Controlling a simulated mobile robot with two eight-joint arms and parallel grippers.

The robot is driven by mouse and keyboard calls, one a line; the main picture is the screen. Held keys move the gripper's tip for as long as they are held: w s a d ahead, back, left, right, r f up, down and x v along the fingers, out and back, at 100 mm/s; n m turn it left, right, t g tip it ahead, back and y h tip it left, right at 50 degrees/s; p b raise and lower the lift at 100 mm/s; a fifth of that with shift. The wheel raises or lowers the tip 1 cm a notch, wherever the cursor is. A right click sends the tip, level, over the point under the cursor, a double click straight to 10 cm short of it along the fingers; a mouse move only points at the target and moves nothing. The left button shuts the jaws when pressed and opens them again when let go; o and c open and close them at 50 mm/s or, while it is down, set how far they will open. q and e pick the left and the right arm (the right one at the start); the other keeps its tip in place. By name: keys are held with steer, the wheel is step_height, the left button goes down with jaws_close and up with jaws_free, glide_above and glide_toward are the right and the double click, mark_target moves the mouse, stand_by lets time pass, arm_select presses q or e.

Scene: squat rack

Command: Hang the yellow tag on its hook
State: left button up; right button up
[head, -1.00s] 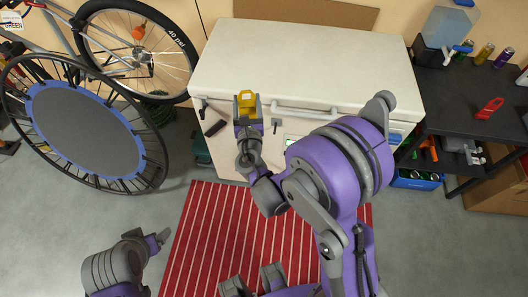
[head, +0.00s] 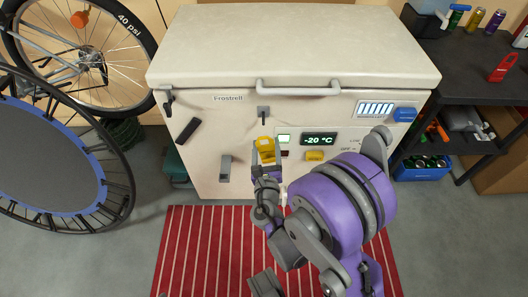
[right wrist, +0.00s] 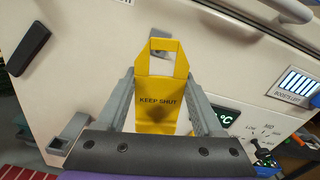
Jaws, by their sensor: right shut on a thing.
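The yellow tag (head: 264,143) is in my right gripper (head: 266,158), in front of the white freezer's face. In the right wrist view the tag (right wrist: 158,112) is upright, reads "KEEP SHUT" and has an open loop at its top. The fingers of my right gripper (right wrist: 163,105) stand on both sides of it. A grey hook (head: 263,114) on the freezer front is just above the tag in the head view. A grey shape shows inside the loop in the wrist view; I cannot tell whether it passes through.
The freezer (head: 300,45) has a lid handle (head: 312,88), a dark latch (head: 187,130), another grey bracket (head: 225,168), a display (head: 319,139) and a yellow button (head: 315,156). A black bench (head: 470,85) stands right, a trampoline (head: 45,165) left. A red striped mat (head: 205,250) lies below.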

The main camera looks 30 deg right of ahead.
steer(key=p, duration=0.2)
glide_toward(266, 118)
steer(key=shift+r+x, duration=0.2)
steer(key=shift+x, duration=0.65)
steer(key=shift+r+x, duration=0.15)
steer(key=shift+x, duration=0.65)
steer(key=shift+r+x, duration=0.2)
steer(key=shift+x, duration=0.65)
steer(key=shift+w+d+f+b, duration=0.4)
steer(key=shift+w+f+b, duration=0.1)
steer(key=shift+w+b, duration=0.2)
steer(key=o, duration=1.4)
steer(key=v, duration=1.1)
steer(key=shift+p, duration=0.35)
